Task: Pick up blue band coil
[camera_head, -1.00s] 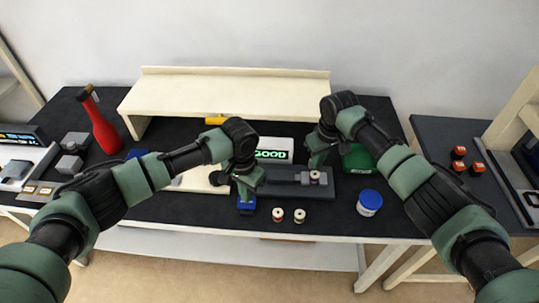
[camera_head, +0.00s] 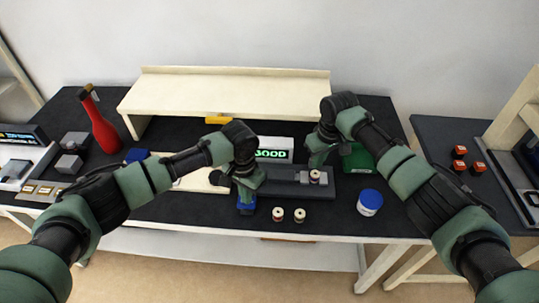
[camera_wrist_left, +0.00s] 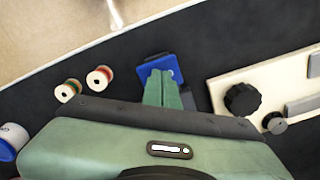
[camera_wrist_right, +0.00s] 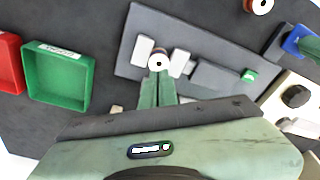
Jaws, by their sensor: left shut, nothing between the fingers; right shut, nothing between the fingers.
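Two coils stand on the table, a left one (camera_head: 278,214) and a right one (camera_head: 299,215); in the left wrist view one has a red band (camera_wrist_left: 99,78), the other a green and red one (camera_wrist_left: 68,91). I cannot make out a blue band on any coil. My left gripper (camera_wrist_left: 163,78) is shut and empty, its tips over a small blue block (camera_wrist_left: 160,68). My right gripper (camera_wrist_right: 158,74) is shut and empty, its tips close to the coil on the fixture.
A white jar with a blue lid (camera_head: 369,202) stands right of the coils. A green bin (camera_wrist_right: 58,78) and a red bin (camera_wrist_right: 10,62) are beside the fixture. A lit GOOD sign (camera_head: 272,152) and a cream shelf (camera_head: 225,95) stand behind.

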